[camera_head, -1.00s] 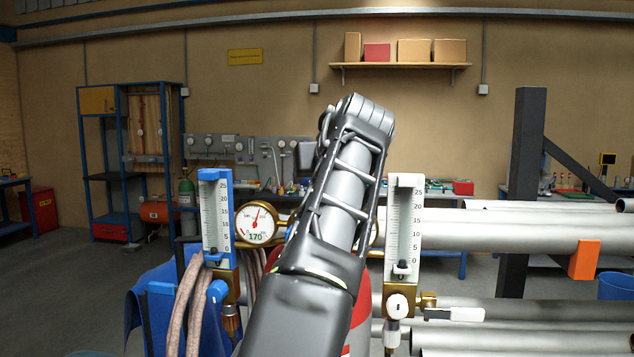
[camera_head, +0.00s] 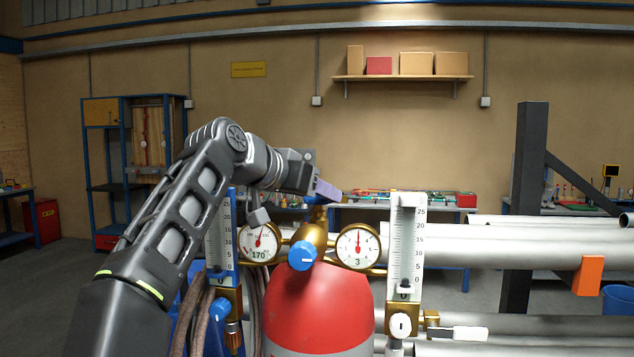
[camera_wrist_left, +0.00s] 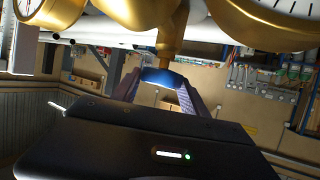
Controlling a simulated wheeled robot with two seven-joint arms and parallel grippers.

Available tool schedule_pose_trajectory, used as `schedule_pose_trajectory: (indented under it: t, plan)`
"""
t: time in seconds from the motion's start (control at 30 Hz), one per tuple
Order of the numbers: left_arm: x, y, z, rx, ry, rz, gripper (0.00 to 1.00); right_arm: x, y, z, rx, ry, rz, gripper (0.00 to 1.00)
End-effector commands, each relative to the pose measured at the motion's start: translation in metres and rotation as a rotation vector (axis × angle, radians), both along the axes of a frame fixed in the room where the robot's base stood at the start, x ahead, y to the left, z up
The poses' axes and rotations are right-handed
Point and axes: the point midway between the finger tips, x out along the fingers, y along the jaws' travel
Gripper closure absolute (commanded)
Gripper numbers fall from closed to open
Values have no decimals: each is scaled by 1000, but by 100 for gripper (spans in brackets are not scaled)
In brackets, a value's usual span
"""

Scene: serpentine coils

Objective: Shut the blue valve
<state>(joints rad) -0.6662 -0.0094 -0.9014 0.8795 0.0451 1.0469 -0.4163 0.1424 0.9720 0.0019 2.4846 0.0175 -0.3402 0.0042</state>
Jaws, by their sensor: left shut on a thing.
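A blue valve knob (camera_head: 315,201) sits on top of the brass valve body (camera_head: 316,230) above the red cylinder (camera_head: 318,305), partly hidden by my fingers. In the left wrist view the blue knob (camera_wrist_left: 160,77) lies between my two fingers at the end of a brass stem. My left gripper (camera_head: 322,192) reaches over from the left and is shut on this knob. Another blue knob (camera_head: 302,256) faces forward on the regulator, and a blue knob (camera_head: 220,309) is on the left flowmeter. My right gripper is not in view.
Two round gauges, left (camera_head: 259,243) and right (camera_head: 359,246), flank the brass body. A blue flowmeter (camera_head: 222,240) and a white flowmeter (camera_head: 406,245) stand outside them. Hoses (camera_head: 195,318) hang at left. Pipes (camera_head: 500,245) lie at right beside a dark post (camera_head: 523,200).

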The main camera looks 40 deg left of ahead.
Motion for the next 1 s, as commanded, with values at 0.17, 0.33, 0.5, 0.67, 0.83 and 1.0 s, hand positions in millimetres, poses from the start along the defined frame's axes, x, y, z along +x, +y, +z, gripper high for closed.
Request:
schedule_pose_trajectory:
  t: [0.17, 0.33, 0.5, 0.67, 0.83, 1.0]
  plan:
    - [0, 4, 1, 4, 0, -87, 89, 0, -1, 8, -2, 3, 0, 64]
    - [0, 4, 1, 6, -2, -152, 89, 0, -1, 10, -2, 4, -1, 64]
    - [0, 3, 1, 5, -2, -184, 89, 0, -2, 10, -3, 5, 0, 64]
    - [0, 2, 1, 4, -2, -194, 88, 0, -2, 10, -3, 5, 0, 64]
    - [0, 2, 0, 4, -2, -195, 88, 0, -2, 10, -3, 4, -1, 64]
    - [0, 1, 0, 2, -1, -196, 42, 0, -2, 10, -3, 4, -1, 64]
